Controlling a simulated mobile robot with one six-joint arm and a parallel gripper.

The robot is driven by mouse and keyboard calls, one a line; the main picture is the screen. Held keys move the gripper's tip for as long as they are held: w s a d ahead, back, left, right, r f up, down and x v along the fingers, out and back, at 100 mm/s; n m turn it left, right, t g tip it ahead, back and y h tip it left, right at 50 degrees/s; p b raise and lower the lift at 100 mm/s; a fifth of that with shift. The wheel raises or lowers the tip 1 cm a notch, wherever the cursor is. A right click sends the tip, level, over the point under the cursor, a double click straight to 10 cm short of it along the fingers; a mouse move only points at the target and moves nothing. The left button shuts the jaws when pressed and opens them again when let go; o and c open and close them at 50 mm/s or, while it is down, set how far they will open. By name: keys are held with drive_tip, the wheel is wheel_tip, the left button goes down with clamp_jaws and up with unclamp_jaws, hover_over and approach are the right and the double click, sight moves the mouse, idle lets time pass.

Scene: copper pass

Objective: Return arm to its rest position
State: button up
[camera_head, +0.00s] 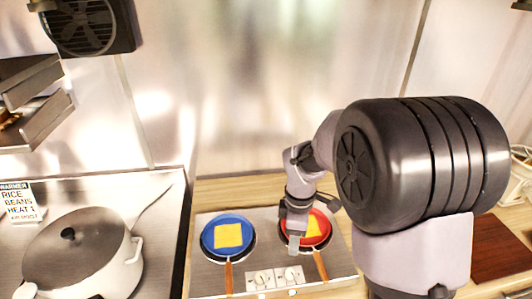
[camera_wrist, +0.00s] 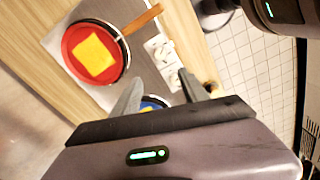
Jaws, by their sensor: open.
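My arm reaches in from the right in the head view. My gripper (camera_head: 295,240) points down in front of the red pan and covers part of it. In the wrist view my gripper (camera_wrist: 158,92) has its two fingers spread, with nothing held between them. The red pan (camera_head: 325,229) has a yellow square in it and also shows in the wrist view (camera_wrist: 72,76). The blue pan (camera_head: 209,236) stands left of it with another yellow square; only a small part of it shows between the fingers in the wrist view (camera_wrist: 151,99).
Both pans stand on a hob (camera_head: 210,279) with knobs (camera_head: 275,278) and handles toward the front. A lidded white pot (camera_head: 110,270) is at left, beside a warmer sign (camera_head: 20,203). Metal trays (camera_head: 45,125) jut out at upper left. A brown board (camera_head: 500,250) lies at right.

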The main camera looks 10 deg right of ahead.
drive_tip(key=s+a+f+m+t+y+b, duration=0.1)
drive_tip(key=s+a+f+m+t+b, duration=0.1)
drive_tip(key=s+m+b, duration=0.7)
drive_tip(key=s+a+f+m+t+y+b, duration=0.1)
drive_tip(key=s+a+f+m+t+b, duration=0.1)
drive_tip(key=s+m+b, duration=0.8)
drive_tip(key=shift+s+t+b, duration=0.2)
drive_tip(key=shift+t+b, duration=0.2)
drive_tip(key=shift+t, duration=0.4)
